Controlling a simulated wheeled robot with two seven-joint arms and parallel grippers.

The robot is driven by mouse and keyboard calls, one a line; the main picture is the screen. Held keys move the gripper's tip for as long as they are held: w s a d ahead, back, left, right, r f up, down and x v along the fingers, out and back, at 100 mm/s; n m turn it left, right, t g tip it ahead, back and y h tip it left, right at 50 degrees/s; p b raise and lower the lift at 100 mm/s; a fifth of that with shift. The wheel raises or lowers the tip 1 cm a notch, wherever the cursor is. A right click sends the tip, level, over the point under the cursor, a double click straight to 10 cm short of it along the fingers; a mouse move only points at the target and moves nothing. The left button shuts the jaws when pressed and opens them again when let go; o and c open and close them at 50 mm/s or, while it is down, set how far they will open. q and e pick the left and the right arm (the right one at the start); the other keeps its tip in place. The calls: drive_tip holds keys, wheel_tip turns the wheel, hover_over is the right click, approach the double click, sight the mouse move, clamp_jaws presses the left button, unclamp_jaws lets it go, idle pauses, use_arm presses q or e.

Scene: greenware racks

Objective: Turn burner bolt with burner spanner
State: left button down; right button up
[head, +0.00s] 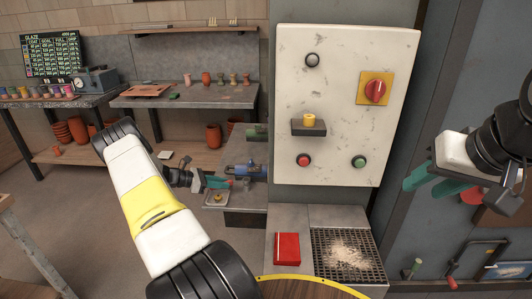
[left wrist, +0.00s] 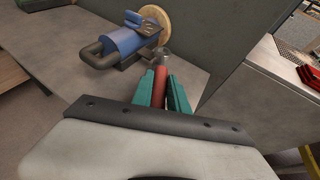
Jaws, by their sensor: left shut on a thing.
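My left gripper (head: 228,184) is over the low grey bench in the head view. In the left wrist view its green fingers (left wrist: 163,92) are shut on a red handle with a rounded metal end, seemingly the burner spanner (left wrist: 160,85). The metal end is close to a blue machine (left wrist: 122,43) with a tan disc; I cannot tell whether they touch. The machine also shows in the head view (head: 247,171). I cannot make out the burner bolt for certain; a grey round knob (head: 312,60) is on the white panel (head: 340,85). My right gripper (head: 440,187) is open at the right, apparently empty.
The panel carries a red switch (head: 375,91), red and green buttons, and a small shelf (head: 309,130) with a brass piece. Below are a red box (head: 287,248) and a grate (head: 345,260). Pottery shelves (head: 185,97) stand behind. Tools hang at the lower right.

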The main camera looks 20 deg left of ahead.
use_arm(q)
drive_tip(key=shift+r, duration=0.35)
idle(0.3)
drive_tip(key=shift+r, duration=1.35)
